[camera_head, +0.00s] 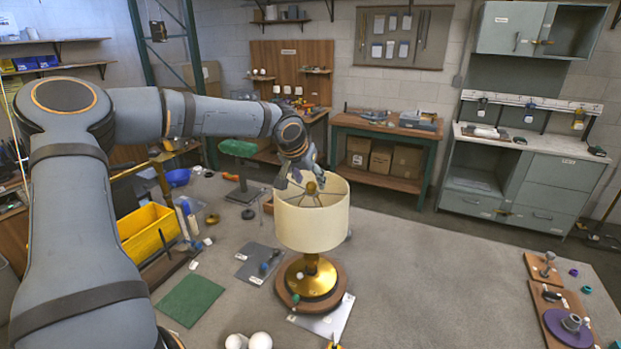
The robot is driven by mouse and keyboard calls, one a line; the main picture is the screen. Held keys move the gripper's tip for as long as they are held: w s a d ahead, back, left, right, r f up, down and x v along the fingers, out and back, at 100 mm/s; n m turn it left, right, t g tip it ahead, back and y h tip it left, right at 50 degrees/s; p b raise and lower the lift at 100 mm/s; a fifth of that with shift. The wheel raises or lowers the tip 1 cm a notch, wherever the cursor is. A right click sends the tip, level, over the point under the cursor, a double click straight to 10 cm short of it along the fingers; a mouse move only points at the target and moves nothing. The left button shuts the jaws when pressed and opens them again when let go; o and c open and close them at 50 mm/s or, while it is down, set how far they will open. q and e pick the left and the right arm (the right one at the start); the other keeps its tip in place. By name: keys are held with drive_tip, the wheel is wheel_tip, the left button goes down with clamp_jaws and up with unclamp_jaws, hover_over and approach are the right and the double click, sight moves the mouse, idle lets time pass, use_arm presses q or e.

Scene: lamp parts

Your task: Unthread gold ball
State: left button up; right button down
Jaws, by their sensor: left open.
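The lamp stands upright, with a cream drum shade (312,225) and a gold base (310,278) on a round wooden stand. The gold ball (311,188) sits at the centre of the shade's open top, where the thin spokes meet. My left arm comes in from the left, and my left gripper (303,180) points down at the shade's top beside the ball. Its fingers are open. They partly overlap the far rim, and I cannot tell whether they touch the ball. My right gripper is out of view.
A green mat (193,299) and a yellow bin (148,232) lie left of the lamp. White bulbs (260,341) are at the front edge. Wooden boards with a purple disc (556,325) are at the right. The tabletop between lamp and boards is clear.

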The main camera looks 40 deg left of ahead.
use_arm(q)
drive_tip(key=shift+w+f, duration=0.15)
drive_tip(key=shift+f, duration=0.5)
drive_tip(key=shift+c, duration=0.5)
drive_tip(key=c, duration=1)
drive_tip(key=o, duration=0.5)
drive_tip(key=shift+c, duration=0.2)
clamp_jaws()
drive_tip(key=shift+w+f+n+y+b, duration=0.1)
drive_tip(key=shift+n+y+b, duration=0.2)
drive_tip(key=shift+n+b, duration=0.2)
drive_tip(key=n+y+b, duration=0.1)
drive_tip(key=n, duration=0.1)
drive_tip(key=shift+d+n+g, duration=0.1)
drive_tip(key=shift+n+g, duration=0.3)
drive_tip(key=shift+w+r+n+g+y, duration=0.1)
drive_tip(key=shift+r+n+g+y, duration=0.15)
drive_tip(key=shift+n+y, duration=0.5)
drive_tip(key=shift+d+r+n+p, duration=0.15)
drive_tip(key=shift+n+p, duration=0.1)
drive_tip(key=shift+p, duration=0.15)
drive_tip(key=shift+n+g+p, duration=0.25)
drive_tip(key=shift+n+p, duration=0.05)
drive_tip(key=shift+p, duration=0.1)
drive_tip(key=shift+f, duration=0.2)
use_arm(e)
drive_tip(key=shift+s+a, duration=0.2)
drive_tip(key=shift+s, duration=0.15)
